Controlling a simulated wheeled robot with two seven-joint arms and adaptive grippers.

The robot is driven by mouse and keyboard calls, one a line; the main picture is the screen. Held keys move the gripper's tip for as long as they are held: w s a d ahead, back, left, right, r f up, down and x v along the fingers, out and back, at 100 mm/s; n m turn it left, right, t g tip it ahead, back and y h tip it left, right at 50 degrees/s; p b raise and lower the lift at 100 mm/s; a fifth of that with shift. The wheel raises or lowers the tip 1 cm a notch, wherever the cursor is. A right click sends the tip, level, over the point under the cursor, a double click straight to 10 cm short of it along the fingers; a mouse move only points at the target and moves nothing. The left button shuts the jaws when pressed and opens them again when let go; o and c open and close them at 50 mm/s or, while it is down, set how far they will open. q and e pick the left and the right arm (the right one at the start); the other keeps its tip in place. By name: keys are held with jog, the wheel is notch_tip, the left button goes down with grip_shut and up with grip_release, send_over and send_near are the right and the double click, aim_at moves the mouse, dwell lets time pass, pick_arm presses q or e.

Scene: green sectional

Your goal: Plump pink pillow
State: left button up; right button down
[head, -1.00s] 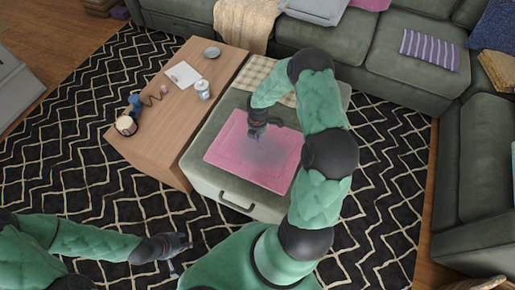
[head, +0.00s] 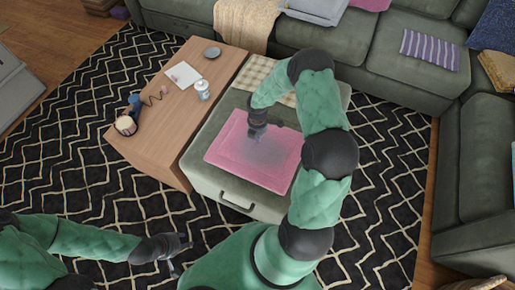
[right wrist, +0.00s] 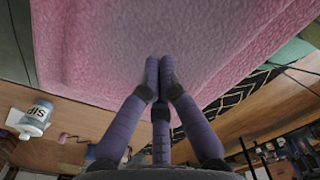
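The pink pillow (head: 270,167) lies flat on the grey-green ottoman (head: 205,185). It has a darker greyish patch near its middle, and its pink surface (right wrist: 90,50) fills the upper part of the right wrist view. My right gripper (head: 259,138) points down over the upper middle of the pillow. In the right wrist view its purple fingers (right wrist: 158,62) meet at the tips, in front of the pillow surface; I cannot tell whether they touch it. My left gripper (head: 180,256) is apart from the pillow, low over the rug, with its fingers spread and empty.
A wooden coffee table (head: 165,125) stands left of the ottoman, with a can (head: 202,89), paper (head: 183,74), a small dish (head: 211,52) and a blue item (head: 135,101). A checkered cloth (head: 265,78) lies behind the pillow. Green sofas (head: 385,75) border the back and right.

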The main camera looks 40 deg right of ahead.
jog(key=shift+f+b, duration=0.65)
jog(key=shift+f, duration=0.4)
jog(key=shift+f, duration=0.1)
dwell(0.6)
jog(key=shift+r+p, duration=1)
jog(key=shift+r, duration=0.1)
jog(key=shift+f, duration=0.15)
jog(key=shift+f+b, duration=0.35)
jog(key=shift+b, duration=0.05)
jog(key=shift+f+b, duration=0.35)
jog(key=shift+f, duration=0.2)
dwell(0.6)
